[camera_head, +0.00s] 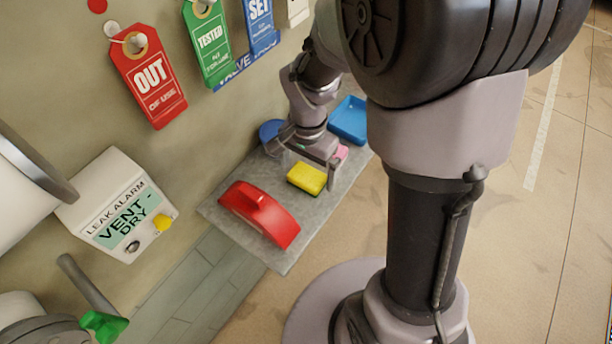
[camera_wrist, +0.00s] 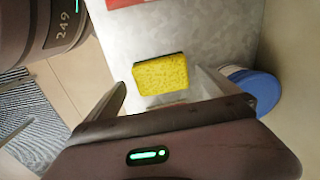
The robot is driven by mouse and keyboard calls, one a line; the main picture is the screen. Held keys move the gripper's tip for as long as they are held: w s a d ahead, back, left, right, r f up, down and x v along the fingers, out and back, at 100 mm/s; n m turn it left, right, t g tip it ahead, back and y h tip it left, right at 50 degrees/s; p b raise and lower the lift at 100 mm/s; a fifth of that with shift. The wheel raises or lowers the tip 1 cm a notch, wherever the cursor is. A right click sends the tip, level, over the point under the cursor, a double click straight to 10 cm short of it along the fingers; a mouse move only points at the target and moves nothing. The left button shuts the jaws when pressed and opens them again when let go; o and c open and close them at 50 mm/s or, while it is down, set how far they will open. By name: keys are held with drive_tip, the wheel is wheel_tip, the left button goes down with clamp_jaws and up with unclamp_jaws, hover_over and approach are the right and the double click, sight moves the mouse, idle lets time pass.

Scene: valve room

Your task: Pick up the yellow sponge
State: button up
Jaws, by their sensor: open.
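The yellow sponge (camera_head: 306,179) lies flat on a grey metal shelf (camera_head: 222,209), between a red object and my gripper. In the wrist view the sponge (camera_wrist: 160,75) has a dark edge along its far side and lies between the lines of the two fingers, a little beyond them. My gripper (camera_head: 305,164) is open and empty, pointing down over the shelf right beside the sponge. Its fingers (camera_wrist: 160,84) also show in the wrist view. I cannot tell how high they are above the shelf.
A red handled object (camera_head: 262,213) lies on the shelf's near part. A blue tray (camera_head: 348,119), a round blue item (camera_head: 270,130) and a pink item (camera_head: 342,152) are behind my gripper. The leak alarm box (camera_head: 115,205) and hanging tags are on the wall.

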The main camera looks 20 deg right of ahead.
wheel_tip(320, 180, down, 3)
drive_tip(key=shift+w+r, duration=0.1)
drive_tip(key=shift+r, duration=0.15)
drive_tip(key=c, duration=1.3)
drive_tip(key=shift+c, duration=0.2)
wheel_tip(320, 180, up, 4)
drive_tip(key=shift+p, duration=0.75)
drive_tip(key=s+d+b, duration=0.2)
drive_tip(key=s+b, duration=0.1)
drive_tip(key=s, duration=0.4)
drive_tip(key=s+d+r+b, duration=0.1)
drive_tip(key=s+d+b, duration=0.1)
drive_tip(key=s, duration=0.6)
drive_tip(key=shift+s+d+b, duration=0.25)
drive_tip(key=shift+b, duration=0.15)
